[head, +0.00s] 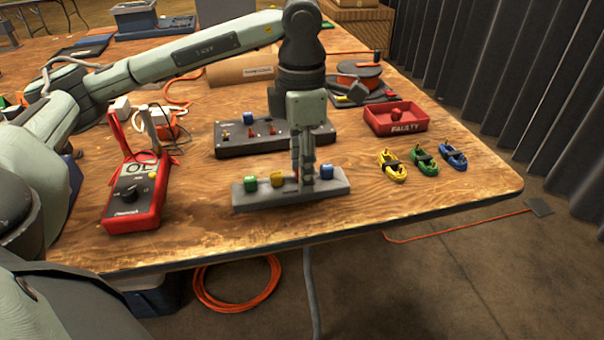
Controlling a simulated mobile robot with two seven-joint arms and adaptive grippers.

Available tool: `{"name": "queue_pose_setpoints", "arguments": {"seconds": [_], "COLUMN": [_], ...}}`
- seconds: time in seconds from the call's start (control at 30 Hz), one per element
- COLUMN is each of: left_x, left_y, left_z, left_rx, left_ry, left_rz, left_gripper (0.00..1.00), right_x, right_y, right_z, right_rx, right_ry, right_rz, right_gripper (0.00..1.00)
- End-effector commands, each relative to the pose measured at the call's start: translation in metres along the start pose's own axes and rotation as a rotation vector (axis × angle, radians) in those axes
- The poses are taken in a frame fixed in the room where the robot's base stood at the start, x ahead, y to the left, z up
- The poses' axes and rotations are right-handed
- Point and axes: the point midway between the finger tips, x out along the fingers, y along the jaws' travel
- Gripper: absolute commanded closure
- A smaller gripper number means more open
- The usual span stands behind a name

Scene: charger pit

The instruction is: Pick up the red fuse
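A grey fuse rack (268,201) lies near the table's front edge. A green fuse (250,183), a yellow fuse (277,179) and a blue fuse (327,172) stand in it. My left gripper (303,177) points straight down over the rack between the yellow and blue fuses. Its fingers are close together and low at the rack. They cover the spot between those fuses, so I cannot clearly see a red fuse there or whether they hold one. A small red piece (397,115) lies in the red FAULTY tray (405,128). My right gripper is not in view.
A dark switch panel (236,150) with a blue fuse stands behind the rack. A red multimeter (134,205) stands left. Yellow, green and blue cable bundles (424,162) lie right. An orange cable reel (358,72) is farther back. Bare wood lies around the rack.

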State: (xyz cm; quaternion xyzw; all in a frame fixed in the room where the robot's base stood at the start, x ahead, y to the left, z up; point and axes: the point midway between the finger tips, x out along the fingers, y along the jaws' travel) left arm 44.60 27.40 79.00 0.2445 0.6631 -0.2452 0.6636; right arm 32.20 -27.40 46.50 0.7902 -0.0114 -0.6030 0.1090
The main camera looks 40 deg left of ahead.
Motion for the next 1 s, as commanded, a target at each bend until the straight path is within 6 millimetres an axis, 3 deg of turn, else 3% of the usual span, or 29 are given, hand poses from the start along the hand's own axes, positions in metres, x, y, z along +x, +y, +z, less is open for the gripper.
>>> {"name": "queue_pose_setpoints", "arguments": {"seconds": [0.13,0.43,0.77,1.0], "left_x": [0.000,-0.001,-0.002,-0.024], "left_y": [0.000,0.000,0.000,0.001], "left_z": [0.000,0.000,0.000,0.001], "left_rx": [0.000,0.000,0.000,-0.001], "left_ry": [0.000,0.000,-0.001,-0.003], "left_rz": [0.000,0.000,0.000,0.003], "left_gripper": [0.63,1.00,1.00,1.00], "right_x": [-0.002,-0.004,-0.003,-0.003], "right_y": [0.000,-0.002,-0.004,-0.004], "right_z": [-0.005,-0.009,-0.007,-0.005], "right_rx": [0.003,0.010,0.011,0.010], "right_ry": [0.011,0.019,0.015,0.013], "right_rz": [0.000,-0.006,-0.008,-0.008], "right_gripper": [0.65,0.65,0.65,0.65]}}
